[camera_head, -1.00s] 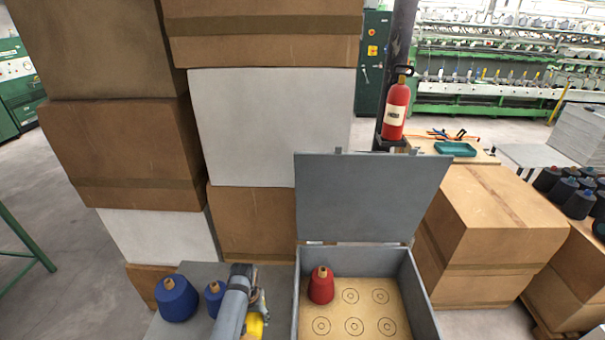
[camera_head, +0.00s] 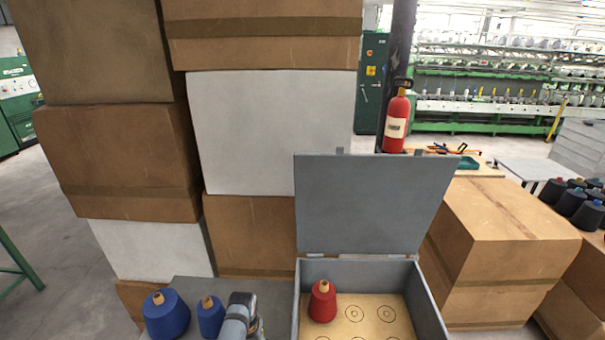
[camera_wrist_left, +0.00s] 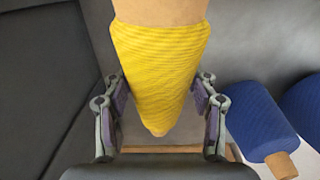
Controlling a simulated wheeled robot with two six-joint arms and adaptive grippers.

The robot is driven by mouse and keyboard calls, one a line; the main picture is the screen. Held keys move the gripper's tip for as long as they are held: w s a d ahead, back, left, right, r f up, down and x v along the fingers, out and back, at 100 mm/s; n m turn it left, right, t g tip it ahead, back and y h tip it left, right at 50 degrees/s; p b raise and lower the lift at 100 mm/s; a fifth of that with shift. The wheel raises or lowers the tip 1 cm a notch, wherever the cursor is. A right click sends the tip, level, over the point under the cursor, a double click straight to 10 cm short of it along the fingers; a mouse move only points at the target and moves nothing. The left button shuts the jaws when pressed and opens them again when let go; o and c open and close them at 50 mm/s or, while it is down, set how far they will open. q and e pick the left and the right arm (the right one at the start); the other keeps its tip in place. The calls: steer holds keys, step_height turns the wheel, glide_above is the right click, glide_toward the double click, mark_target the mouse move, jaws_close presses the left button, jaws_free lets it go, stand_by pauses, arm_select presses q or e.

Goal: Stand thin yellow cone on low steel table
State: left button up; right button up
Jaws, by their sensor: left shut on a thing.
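The yellow cone (camera_wrist_left: 160,70) fills the middle of the left wrist view, its tan core at the top edge and its yarn narrowing downward in the picture. My left gripper (camera_wrist_left: 160,112) is shut on it, one finger on each side. In the head view only my left wrist shows at the bottom edge; the yellow cone is out of that view. A grey steel surface (camera_head: 215,287), perhaps the low steel table, lies beside it at the bottom. I cannot tell whether the cone touches anything below. My right gripper is not in view.
Two blue cones (camera_head: 166,315) (camera_head: 210,317) stand close left of my wrist. An open grey case (camera_head: 424,300), lid raised, stands to the right, with a red cone (camera_head: 322,303) in it and ringed spots free. Stacked cartons (camera_head: 120,165) rise behind.

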arm_select(q)
step_height(320, 180, up, 11)
steer(key=p, duration=0.7)
steer(key=shift+f+p, duration=0.2)
steer(key=shift+p, duration=0.2)
step_height(320, 180, down, 15)
steer(key=b, duration=1.2)
steer(key=shift+r+b, duration=0.2)
steer(key=shift+b, duration=0.2)
step_height(320, 180, up, 14)
steer(key=p, duration=1.2)
step_height(320, 180, down, 14)
steer(key=b, duration=1.2)
step_height(320, 180, up, 15)
steer(key=p, duration=1.3)
step_height(320, 180, down, 15)
steer(key=b, duration=1.3)
steer(key=shift+r+p, duration=0.35)
steer(key=shift+p, duration=0.1)
step_height(320, 180, up, 14)
steer(key=p, duration=1.2)
step_height(320, 180, down, 15)
steer(key=b, duration=1.3)
steer(key=shift+r, duration=0.15)
step_height(320, 180, up, 15)
steer(key=p, duration=1.3)
steer(key=shift+r, duration=0.1)
step_height(320, 180, down, 15)
steer(key=b, duration=1.2)
steer(key=shift+b, duration=0.4)
